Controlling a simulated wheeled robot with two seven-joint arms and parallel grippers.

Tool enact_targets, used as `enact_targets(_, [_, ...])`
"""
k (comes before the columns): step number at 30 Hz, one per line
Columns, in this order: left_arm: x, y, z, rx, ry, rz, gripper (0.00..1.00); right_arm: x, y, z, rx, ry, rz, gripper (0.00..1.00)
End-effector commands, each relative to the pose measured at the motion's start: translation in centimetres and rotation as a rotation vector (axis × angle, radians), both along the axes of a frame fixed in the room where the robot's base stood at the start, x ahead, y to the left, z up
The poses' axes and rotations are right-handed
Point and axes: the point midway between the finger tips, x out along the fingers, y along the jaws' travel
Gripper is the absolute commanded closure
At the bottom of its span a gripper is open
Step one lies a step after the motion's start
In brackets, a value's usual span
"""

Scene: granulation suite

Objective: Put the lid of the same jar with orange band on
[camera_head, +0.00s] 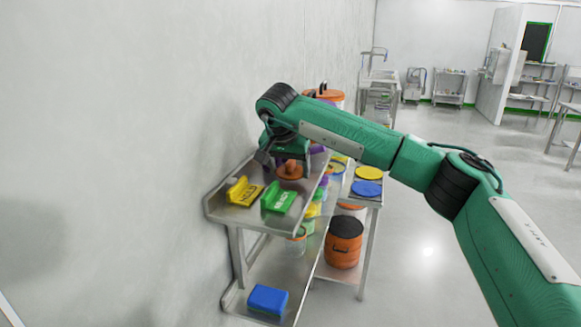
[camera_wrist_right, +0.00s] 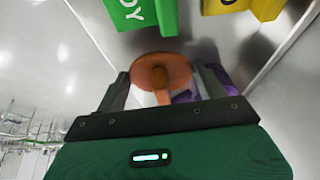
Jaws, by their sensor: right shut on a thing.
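An orange-brown round lid with an upright knob (camera_head: 290,172) is at my right gripper (camera_head: 284,160), over the top of the steel cart. In the right wrist view the lid (camera_wrist_right: 160,66) lies between the two fingers of the right gripper (camera_wrist_right: 162,92), which is shut on its knob. I cannot tell whether the lid touches the surface below. A small jar with an orange tint (camera_head: 297,241) is partly hidden under the cart's top; I cannot make out its band. My left gripper is not in view.
A green sign block (camera_head: 279,198) and a yellow one (camera_head: 241,191) stand on the cart top (camera_head: 226,212). Yellow (camera_head: 369,173) and blue (camera_head: 366,188) discs lie to the right. An orange drum (camera_head: 342,250) stands below; a blue block (camera_head: 268,299) is on the lower shelf. A wall borders the left.

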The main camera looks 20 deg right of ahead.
Motion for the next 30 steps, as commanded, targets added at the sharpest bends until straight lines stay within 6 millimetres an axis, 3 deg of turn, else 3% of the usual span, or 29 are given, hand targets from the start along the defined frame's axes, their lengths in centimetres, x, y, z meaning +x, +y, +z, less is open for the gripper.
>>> enact_targets(2, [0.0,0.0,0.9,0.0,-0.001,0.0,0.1,-0.1,-0.4,-0.9,-0.001,0.005,-0.002,0.51])
enact_targets(13, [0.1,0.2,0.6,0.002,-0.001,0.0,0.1,-0.1,-0.4,-1.7,-0.001,0.002,-0.002,0.51])
enact_targets(14, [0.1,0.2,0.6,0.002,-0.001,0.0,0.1,-0.1,-0.4,-1.7,-0.001,0.002,-0.002,0.27])
enact_targets(17, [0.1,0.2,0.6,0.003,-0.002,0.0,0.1,-0.1,-0.4,-1.6,-0.001,0.002,-0.002,0.07])
enact_targets(27, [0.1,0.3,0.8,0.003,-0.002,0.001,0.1,-0.1,-0.4,-1.2,-0.001,0.002,-0.002,0.07])
enact_targets(30, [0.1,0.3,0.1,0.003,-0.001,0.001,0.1,-0.4,-0.1,-0.5,0.0,-0.001,-0.001,0.07])
